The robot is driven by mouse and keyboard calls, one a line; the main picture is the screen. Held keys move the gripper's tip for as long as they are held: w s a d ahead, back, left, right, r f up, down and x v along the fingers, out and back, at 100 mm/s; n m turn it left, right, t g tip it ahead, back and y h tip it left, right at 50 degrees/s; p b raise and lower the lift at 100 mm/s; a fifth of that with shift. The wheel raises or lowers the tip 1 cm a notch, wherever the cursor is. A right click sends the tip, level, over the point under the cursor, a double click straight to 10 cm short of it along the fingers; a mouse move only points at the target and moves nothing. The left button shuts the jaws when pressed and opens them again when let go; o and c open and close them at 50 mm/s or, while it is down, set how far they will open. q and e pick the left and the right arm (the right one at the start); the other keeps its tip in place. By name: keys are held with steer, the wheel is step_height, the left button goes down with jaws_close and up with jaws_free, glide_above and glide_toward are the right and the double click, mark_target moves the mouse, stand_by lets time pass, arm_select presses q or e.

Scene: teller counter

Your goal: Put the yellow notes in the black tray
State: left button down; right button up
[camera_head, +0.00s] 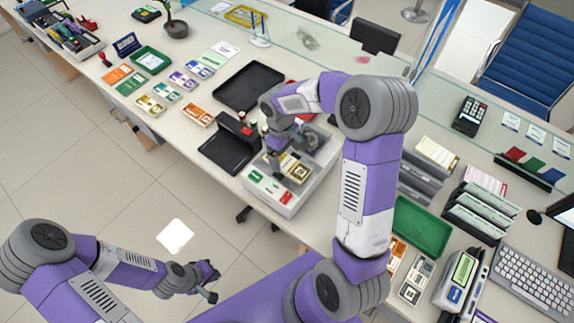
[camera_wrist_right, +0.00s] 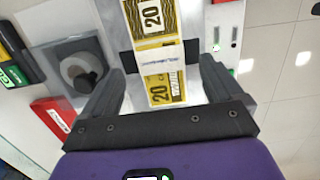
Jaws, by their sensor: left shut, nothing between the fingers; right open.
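The yellow notes, a banded bundle marked 20 (camera_wrist_right: 152,88), lie on the light grey machine (camera_head: 285,206); their yellow end also shows in the head view (camera_head: 299,171). My right gripper (camera_wrist_right: 160,72) is over the bundle, its fingers open on either side with gaps between them and the notes. In the head view the right gripper (camera_head: 283,156) partly hides the machine's top. The black tray (camera_head: 247,87) lies empty on the counter, behind the machine and to its left. My left gripper (camera_head: 210,283) is shut and empty, out over the floor in front of the counter.
Several coloured note bundles (camera_head: 183,81) lie further left. A green tray (camera_head: 421,228) is to the right. A glass screen runs along the back.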

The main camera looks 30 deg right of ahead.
mark_target(287, 163)
steer(key=f, duration=0.3)
steer(key=shift+s+f, duration=0.15)
steer(key=shift+s, duration=0.05)
steer(key=shift+c, duration=0.4)
steer(key=c, duration=1.2)
